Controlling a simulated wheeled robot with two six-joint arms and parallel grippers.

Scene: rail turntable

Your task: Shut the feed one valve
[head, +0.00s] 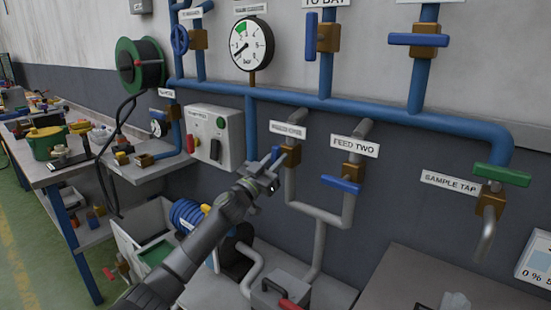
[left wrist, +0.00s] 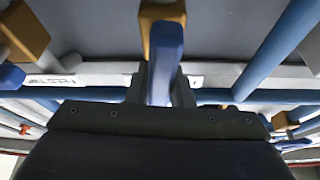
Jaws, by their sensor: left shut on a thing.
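My left gripper (head: 268,172) is at a brass-bodied valve (head: 290,156) on a grey pipe, left of the feed two valve. The label (head: 288,130) above this valve is too blurred to read surely. In the left wrist view, the jaws (left wrist: 165,90) are shut on the valve's blue lever (left wrist: 166,50), with the brass body (left wrist: 158,14) beyond it. In the head view, the gripper hides most of the lever, so its angle is hard to tell. My right gripper is not in view.
The feed two valve (head: 353,172), with its blue lever (head: 341,185) across the pipe, is close on the right. A grey control box (head: 215,138) is left of the gripper. The green-handled sample tap (head: 490,203) is far right. A pressure gauge (head: 252,45) is above.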

